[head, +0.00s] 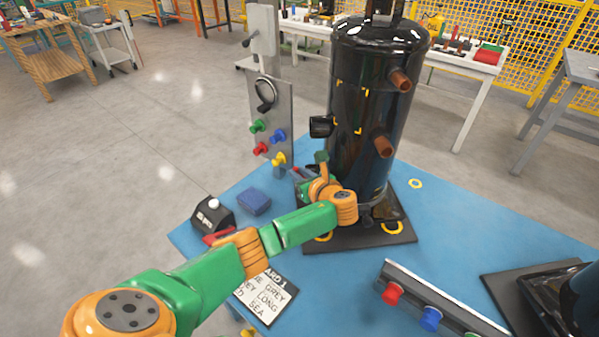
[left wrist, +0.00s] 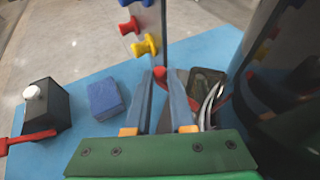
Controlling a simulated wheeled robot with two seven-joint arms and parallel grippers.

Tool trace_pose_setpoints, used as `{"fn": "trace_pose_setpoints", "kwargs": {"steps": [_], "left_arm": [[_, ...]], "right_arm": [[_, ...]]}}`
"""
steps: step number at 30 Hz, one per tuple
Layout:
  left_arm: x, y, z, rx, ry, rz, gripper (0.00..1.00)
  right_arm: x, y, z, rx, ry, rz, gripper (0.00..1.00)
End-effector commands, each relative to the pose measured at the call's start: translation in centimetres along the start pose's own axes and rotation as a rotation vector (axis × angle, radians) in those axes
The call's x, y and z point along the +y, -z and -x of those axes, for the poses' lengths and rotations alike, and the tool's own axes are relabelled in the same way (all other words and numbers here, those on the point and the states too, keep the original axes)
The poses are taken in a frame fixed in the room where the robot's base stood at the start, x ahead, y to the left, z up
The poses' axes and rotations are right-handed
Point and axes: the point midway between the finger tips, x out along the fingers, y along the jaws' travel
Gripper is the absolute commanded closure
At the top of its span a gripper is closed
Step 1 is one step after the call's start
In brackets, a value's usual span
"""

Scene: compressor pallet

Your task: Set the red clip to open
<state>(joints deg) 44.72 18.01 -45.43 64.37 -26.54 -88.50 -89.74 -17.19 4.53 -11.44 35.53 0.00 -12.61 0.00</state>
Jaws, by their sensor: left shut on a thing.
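A small red piece, apparently the red clip (left wrist: 160,74), shows between the fingertips of my left gripper (left wrist: 160,80) in the left wrist view. The fingers are close together and shut on it. Most of the clip is hidden, and I cannot tell its setting. In the head view my left gripper (head: 298,172) is low beside the black compressor tank (head: 362,130), on its left side. My right gripper is not in view.
A grey panel (head: 284,105) with green, blue, red and yellow knobs stands behind the gripper. A blue block (head: 254,201), a black box with a white knob (head: 211,215) and a printed card (head: 268,297) lie on the blue table (head: 340,285). A knobbed rail (head: 440,300) is front right.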

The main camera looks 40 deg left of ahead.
Motion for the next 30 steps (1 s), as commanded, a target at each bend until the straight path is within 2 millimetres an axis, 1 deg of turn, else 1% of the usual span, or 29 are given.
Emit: {"fn": "trace_pose_setpoints", "kwargs": {"steps": [9,10,11,20,22,24,27,30], "left_arm": [[0.0,0.0,0.0,0.0,0.0,0.001,1.0],[0.0,0.0,0.0,0.0,0.0,0.001,0.73],[0.0,0.0,0.0,0.0,0.0,0.001,0.66],[-0.1,0.0,0.2,0.001,0.001,0.0,0.66],[-0.1,-0.1,1.1,0.001,0.003,-0.001,0.66],[-0.1,-0.2,2.7,0.003,0.006,0.0,0.66],[-0.1,-0.2,4.9,0.002,0.006,0.001,0.66],[-0.1,-0.1,6.4,0.001,0.004,0.0,0.66]], "right_arm": [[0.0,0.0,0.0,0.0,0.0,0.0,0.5],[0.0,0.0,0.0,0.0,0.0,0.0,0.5],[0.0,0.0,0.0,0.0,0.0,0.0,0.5],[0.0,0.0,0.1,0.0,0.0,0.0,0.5],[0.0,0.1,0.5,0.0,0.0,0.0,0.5],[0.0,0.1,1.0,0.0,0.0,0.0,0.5],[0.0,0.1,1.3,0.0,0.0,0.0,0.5],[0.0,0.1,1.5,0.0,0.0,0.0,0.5]]}}
